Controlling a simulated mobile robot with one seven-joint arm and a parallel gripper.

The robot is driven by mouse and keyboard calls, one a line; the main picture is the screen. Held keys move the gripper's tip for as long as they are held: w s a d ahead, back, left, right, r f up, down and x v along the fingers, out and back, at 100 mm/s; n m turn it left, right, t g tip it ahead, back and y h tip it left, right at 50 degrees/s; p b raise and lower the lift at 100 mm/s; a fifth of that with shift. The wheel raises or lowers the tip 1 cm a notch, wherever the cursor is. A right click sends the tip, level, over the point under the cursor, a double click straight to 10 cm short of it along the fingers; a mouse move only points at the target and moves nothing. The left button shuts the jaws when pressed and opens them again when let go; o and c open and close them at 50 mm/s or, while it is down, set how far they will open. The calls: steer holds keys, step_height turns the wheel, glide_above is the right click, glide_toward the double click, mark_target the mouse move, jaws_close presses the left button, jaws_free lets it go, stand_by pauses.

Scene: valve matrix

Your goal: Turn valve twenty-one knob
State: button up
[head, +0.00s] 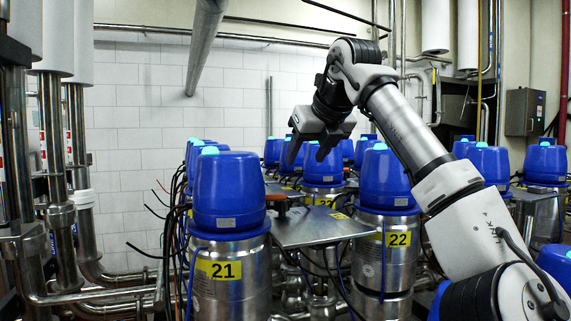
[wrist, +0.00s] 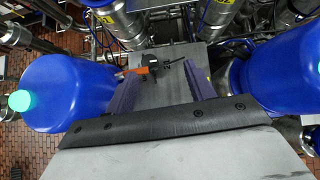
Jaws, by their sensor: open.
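Valve twenty-one (head: 229,192) is a steel cylinder with a blue cap, teal light on top and a yellow "21" label (head: 218,270), at the left centre of the head view. Its blue cap also shows at the left of the wrist view (wrist: 65,95). A small black knob with an orange part (head: 282,206) sits on the grey plate to the right of the cap. The knob also shows in the wrist view (wrist: 148,65), beyond and between my fingers. My gripper (head: 308,151) is open, empty and above the plate, pointing down, apart from the knob.
The grey metal plate (head: 322,232) runs between valve twenty-one and valve twenty-two (head: 386,185), whose blue cap stands close on the right. Several more blue-capped valves stand behind. Steel pipes (head: 60,170) rise at the left, with cables beside valve twenty-one.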

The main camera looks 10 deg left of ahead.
mark_target(282, 200)
step_height(282, 200, up, 3)
steer(key=a+g+h+p, duration=0.2)
steer(key=a+g+p, duration=0.1)
steer(key=p, duration=0.2)
steer(key=x, duration=0.9)
steer(key=s+x, duration=0.1)
steer(key=x, duration=0.3)
steer(key=shift+d+f, duration=0.25)
steer(key=shift+f, duration=0.3)
